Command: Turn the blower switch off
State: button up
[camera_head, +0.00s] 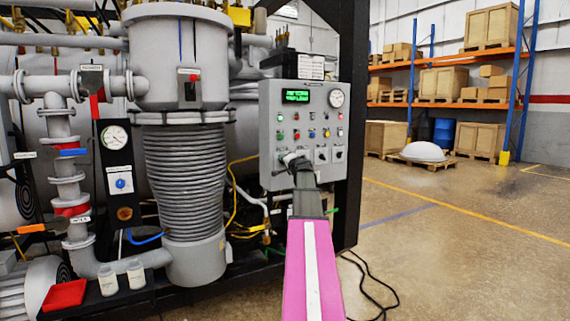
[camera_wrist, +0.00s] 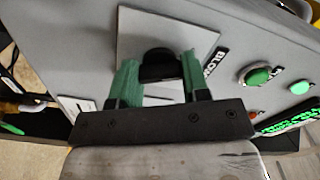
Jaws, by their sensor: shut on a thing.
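The blower switch (camera_wrist: 157,62) is a black knob on a pale square plate (camera_wrist: 190,30), with a partly readable "BLOW" label (camera_wrist: 214,58) beside it in the wrist view. My gripper (camera_wrist: 159,78) has its two green fingers on either side of the knob and is shut on it. In the head view my gripper (camera_head: 291,160) reaches the lower left of the grey control panel (camera_head: 267,130). There my gripper and arm hide the knob.
The panel carries a green display (camera_head: 296,97), a round gauge (camera_head: 336,98), several coloured buttons and other black knobs (camera_head: 338,153). A large ribbed grey pipe (camera_head: 185,165) stands left of the panel. Open floor (camera_head: 460,220) lies to the right, with black cables (camera_head: 368,280) nearby.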

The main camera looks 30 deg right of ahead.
jog(key=shift+n, duration=0.5)
jog(key=o, duration=0.9)
jog(key=shift+s, duration=0.1)
jog(key=s, duration=1)
jog(key=shift+s, duration=0.3)
jog(key=shift+a+f, duration=0.1)
